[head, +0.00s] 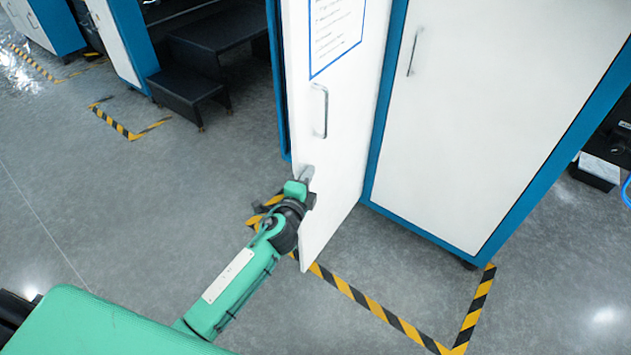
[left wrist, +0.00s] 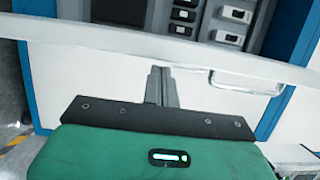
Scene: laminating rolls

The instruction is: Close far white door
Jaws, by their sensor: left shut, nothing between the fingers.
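The far white door (head: 345,130) stands open in the head view, swung out from the blue-framed cabinet. It carries a metal handle (head: 322,110) and a posted sheet. My left gripper (head: 306,174) is shut and empty, at the door's free edge below the handle; I cannot tell whether it touches. In the left wrist view the shut fingers (left wrist: 160,86) point at the white door panel (left wrist: 100,68), with the handle (left wrist: 240,82) to their right. My right gripper is out of view.
A second white door (head: 470,120) is shut in the blue frame at right. Electrical parts (left wrist: 215,25) show inside the cabinet. Black steps (head: 205,65) stand at the back left. Yellow-black floor tape (head: 370,303) runs below the cabinet.

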